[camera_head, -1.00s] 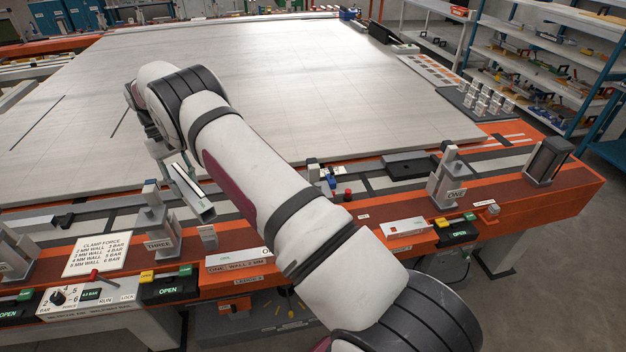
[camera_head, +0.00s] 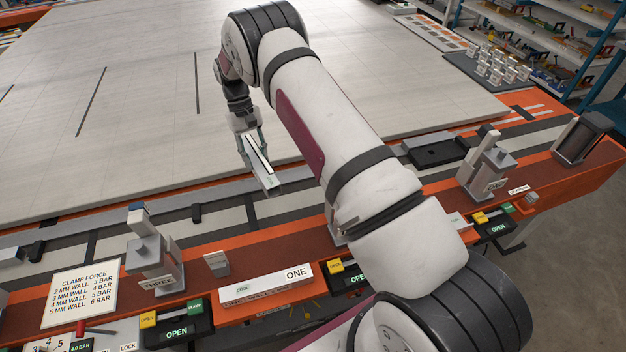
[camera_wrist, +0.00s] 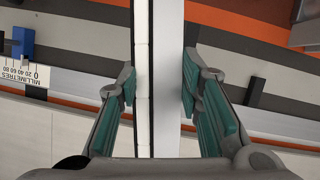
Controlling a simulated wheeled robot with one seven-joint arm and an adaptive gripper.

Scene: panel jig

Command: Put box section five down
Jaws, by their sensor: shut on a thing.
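My gripper (camera_head: 250,138) is shut on a pale metal box section (camera_head: 263,173). It holds the section above the near edge of the large pale panel (camera_head: 140,140), with the open end pointing toward the front rail. In the wrist view the section (camera_wrist: 168,70) runs lengthwise between the two green-padded fingers (camera_wrist: 160,95), with a white strip along its left side. I cannot read a number on the section. It looks raised over the striped rail, though the exact height is unclear.
Clamp three (camera_head: 153,262) stands on the orange front rail at left, another clamp (camera_head: 487,168) at right. A white block marked ONE (camera_head: 265,288) lies at the front edge. A millimetre scale (camera_wrist: 22,70) shows in the wrist view. A black tray (camera_head: 437,151) lies right of my arm.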

